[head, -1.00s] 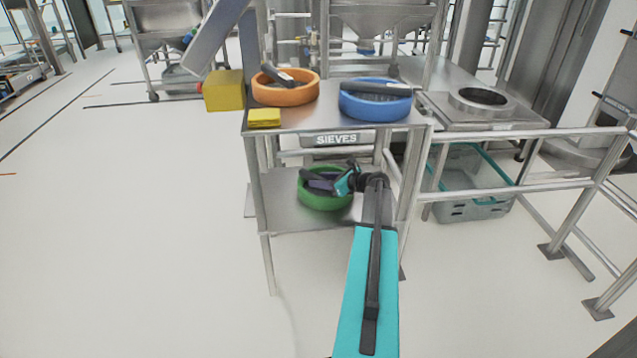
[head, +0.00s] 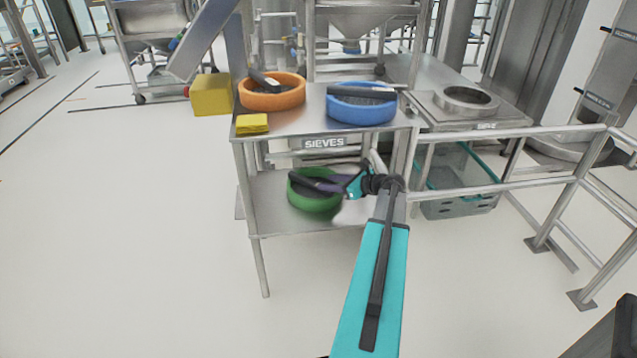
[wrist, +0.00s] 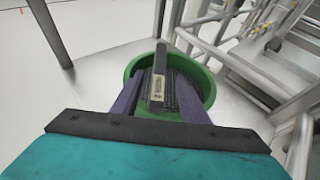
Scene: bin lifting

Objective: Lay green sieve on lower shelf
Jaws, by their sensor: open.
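The green sieve (head: 315,203) rests on the lower shelf (head: 270,214) of the metal stand. It is round, with a dark mesh and a dark bar handle across its top. In the wrist view the green sieve (wrist: 197,78) lies beneath my gripper, with its handle pointing away from me. My gripper (head: 338,187) is over the sieve's right side, its fingers near the handle. In the wrist view my gripper's (wrist: 158,98) two purple fingers are spread on either side of the handle, with gaps between. My gripper is open.
On the upper shelf (head: 300,122) stand an orange sieve (head: 272,97), a blue sieve (head: 360,112) and a yellow pad (head: 252,124). A SIEVES sign (head: 324,143) hangs below it. Metal railings (head: 500,187) and a clear crate (head: 458,180) are at right. The floor at left is clear.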

